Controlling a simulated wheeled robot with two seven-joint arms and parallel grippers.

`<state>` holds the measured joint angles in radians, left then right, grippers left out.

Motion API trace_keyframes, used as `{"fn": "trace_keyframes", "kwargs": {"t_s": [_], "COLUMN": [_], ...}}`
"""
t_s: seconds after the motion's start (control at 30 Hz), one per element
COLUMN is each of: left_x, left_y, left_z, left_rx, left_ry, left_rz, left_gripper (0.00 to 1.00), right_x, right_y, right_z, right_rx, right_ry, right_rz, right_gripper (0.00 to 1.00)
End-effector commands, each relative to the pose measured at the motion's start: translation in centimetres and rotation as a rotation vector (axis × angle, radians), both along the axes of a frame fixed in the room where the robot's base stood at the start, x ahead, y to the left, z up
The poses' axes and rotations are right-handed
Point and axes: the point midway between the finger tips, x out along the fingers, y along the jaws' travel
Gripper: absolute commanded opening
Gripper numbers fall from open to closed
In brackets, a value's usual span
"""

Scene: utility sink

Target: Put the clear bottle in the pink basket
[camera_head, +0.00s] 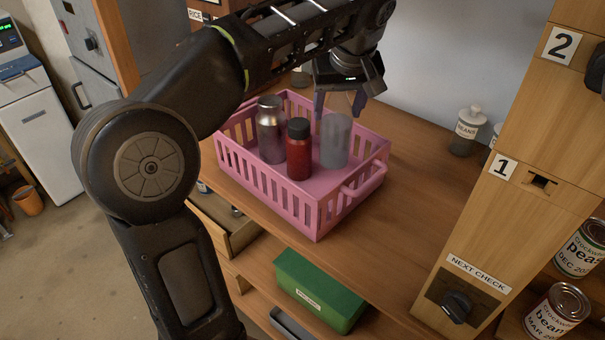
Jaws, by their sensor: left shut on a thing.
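The pink basket (331,205) stands on the wooden counter in the head view. The clear bottle (336,145) is upright inside the basket's outline, at its right side; I cannot tell whether its base touches the basket floor. My left gripper (340,107) reaches in from above, pointing down, and is shut on the top of the clear bottle. A grey metal bottle (270,135) and a red bottle with a black cap (299,153) stand in the basket to the left of the clear bottle. My right gripper is out of view.
A wooden post with labels (500,200) rises at the right, beside shelved cans (557,312). A small jar (467,131) stands at the back of the counter. A green box (318,290) sits below the counter. Counter right of the basket is clear.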

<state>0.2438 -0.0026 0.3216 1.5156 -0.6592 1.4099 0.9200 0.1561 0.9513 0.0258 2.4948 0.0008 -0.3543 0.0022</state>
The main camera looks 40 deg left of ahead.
Motion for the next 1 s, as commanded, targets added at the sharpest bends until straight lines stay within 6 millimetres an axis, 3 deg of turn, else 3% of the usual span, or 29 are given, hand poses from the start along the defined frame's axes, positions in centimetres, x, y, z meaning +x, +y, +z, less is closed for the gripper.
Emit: {"fn": "trace_keyframes", "kwargs": {"t_s": [0.17,0.37,0.6,1.0], "left_x": [0.0,-0.1,0.0,0.0], "left_y": [0.0,0.1,0.0,0.0], "left_z": [-0.1,-3.2,-5.9,-6.8], "left_rx": [0.001,0.001,0.002,0.001], "left_ry": [-0.002,0.000,-0.001,-0.001], "left_rz": [0.000,0.000,0.000,0.000], "left_gripper": [0.00,0.00,0.00,0.00], "right_x": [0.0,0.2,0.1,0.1], "right_y": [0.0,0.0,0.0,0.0], "right_z": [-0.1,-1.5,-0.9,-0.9], "right_rx": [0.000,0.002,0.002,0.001], "right_ry": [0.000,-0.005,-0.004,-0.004], "right_rz": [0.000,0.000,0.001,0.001], "right_gripper": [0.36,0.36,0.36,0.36]}}
